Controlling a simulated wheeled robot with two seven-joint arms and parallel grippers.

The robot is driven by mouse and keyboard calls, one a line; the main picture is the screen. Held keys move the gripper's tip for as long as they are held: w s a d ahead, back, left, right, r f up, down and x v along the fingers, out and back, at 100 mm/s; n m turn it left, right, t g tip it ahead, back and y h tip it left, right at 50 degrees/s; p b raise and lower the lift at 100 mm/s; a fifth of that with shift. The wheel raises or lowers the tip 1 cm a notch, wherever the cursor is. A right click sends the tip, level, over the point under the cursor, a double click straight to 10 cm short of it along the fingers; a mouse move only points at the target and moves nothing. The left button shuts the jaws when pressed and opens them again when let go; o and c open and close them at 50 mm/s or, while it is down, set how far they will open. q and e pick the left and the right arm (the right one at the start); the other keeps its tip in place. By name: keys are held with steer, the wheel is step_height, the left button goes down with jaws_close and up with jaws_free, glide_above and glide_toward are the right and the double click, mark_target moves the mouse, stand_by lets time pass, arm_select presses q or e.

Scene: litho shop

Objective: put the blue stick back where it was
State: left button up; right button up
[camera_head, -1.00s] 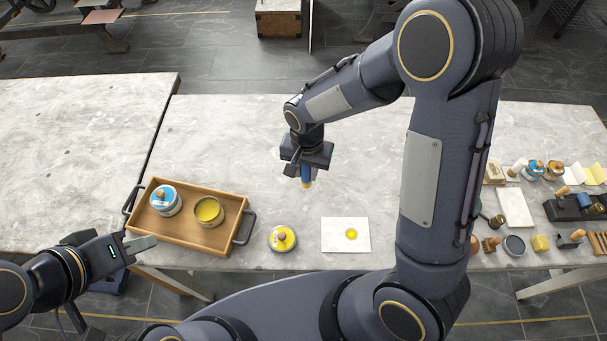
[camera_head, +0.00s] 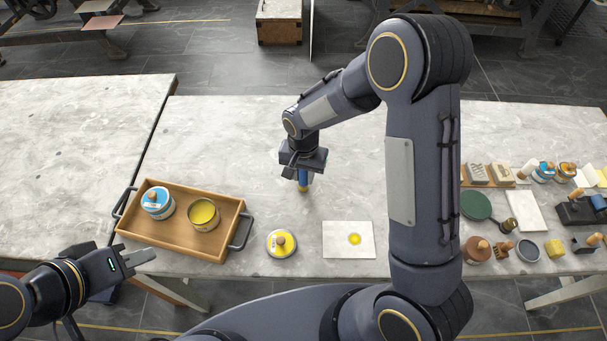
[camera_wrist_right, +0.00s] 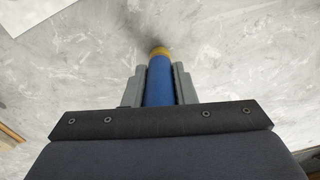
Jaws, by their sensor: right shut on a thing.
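The blue stick (camera_head: 303,180) hangs roughly upright below my right gripper (camera_head: 303,172), over the middle of the pale table. In the right wrist view the blue stick (camera_wrist_right: 160,82) lies between both fingers of my right gripper (camera_wrist_right: 160,85), which is shut on it. Its far end is yellow. I cannot tell for sure whether that end touches the table. My left gripper (camera_head: 142,258) is at the lower left, in front of the wooden tray (camera_head: 172,238), and holds nothing visible. The gap between its fingers is not clear.
The tray holds a blue-labelled can (camera_head: 157,203) and an open yellow can (camera_head: 203,215). Several tools and jars, including a green disc (camera_head: 475,205), crowd the right side. The table's middle back is clear.

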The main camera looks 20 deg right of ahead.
steer(key=shift+f, duration=0.2)
steer(key=o, duration=1)
steer(key=shift+r, duration=0.15)
